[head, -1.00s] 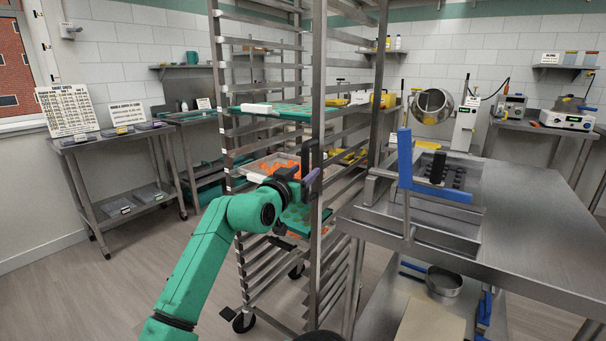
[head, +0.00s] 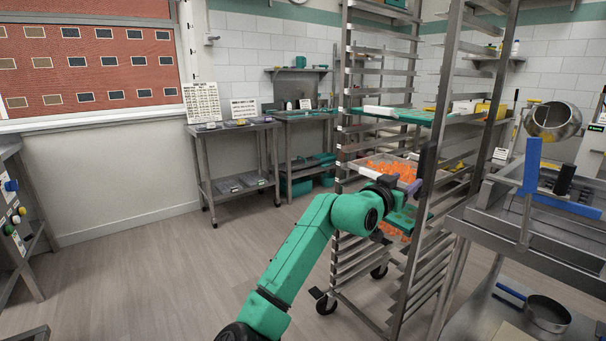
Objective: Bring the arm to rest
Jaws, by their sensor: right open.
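My right arm, green with black joints, reaches from the bottom middle of the head view to the tall metal rack (head: 347,100). Its gripper (head: 414,186) is open at the rack's near side, in front of the shelves. Its fingers are small and partly lost against the rack post, so I cannot tell whether they touch anything. A tray of orange pieces (head: 388,166) sits in the rack just behind the wrist. A green tray (head: 402,219) shows just below the gripper. My left gripper is not in view.
A steel table (head: 580,240) with a blue-handled frame (head: 530,168) stands close on the right. A shelf table (head: 235,128) stands at the back wall. Another bench (head: 12,200) with coloured knobs is at the left edge. The floor at left and middle is clear.

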